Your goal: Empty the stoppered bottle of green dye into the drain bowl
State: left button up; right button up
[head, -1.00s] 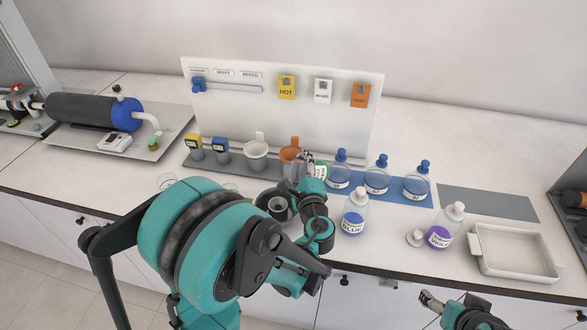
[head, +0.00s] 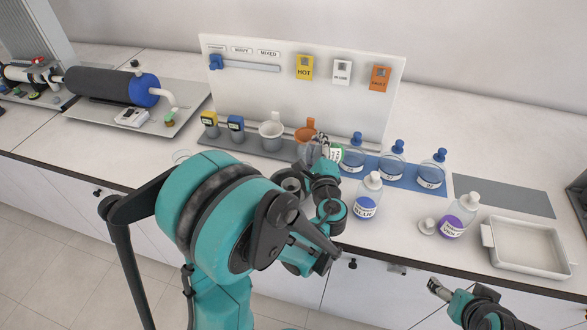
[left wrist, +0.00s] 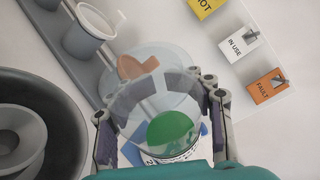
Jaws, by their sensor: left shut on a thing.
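In the left wrist view the bottle (left wrist: 140,105) lies between the fingers, with a green patch inside and part of a white label below. I cannot tell whether it has its stopper. I cannot tell which is the drain bowl. My right gripper (head: 437,288) is low, off the counter.
Several blue-stoppered flasks (head: 392,166) stand on a blue strip to the right. Two white-capped bottles (head: 366,195) stand nearer the front edge. A white tray (head: 530,247) is at the right. Yellow, white and orange tags hang on the board (head: 370,110).

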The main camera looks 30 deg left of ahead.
pick_arm(q)
jog(key=shift+r+n+t+y+b, duration=0.2)
jog(key=shift+r+n+b, duration=0.2)
jog(key=shift+n, duration=0.3)
jog(key=shift+r+n+t+y+b, duration=0.1)
jog(key=shift+r+n+t+b, duration=0.15)
jog(key=shift+n+b, duration=0.35)
dwell(2.5)
jog(key=shift+s+a+r+n+y+b, duration=0.1)
jog(key=shift+r+n+y+b, duration=0.2)
jog(key=shift+n, duration=0.35)
jog(key=shift+s+a+r+n+y+b, duration=0.1)
jog(key=shift+r+n+y+b, duration=0.2)
jog(key=shift+n, duration=0.35)
dwell(3.0)
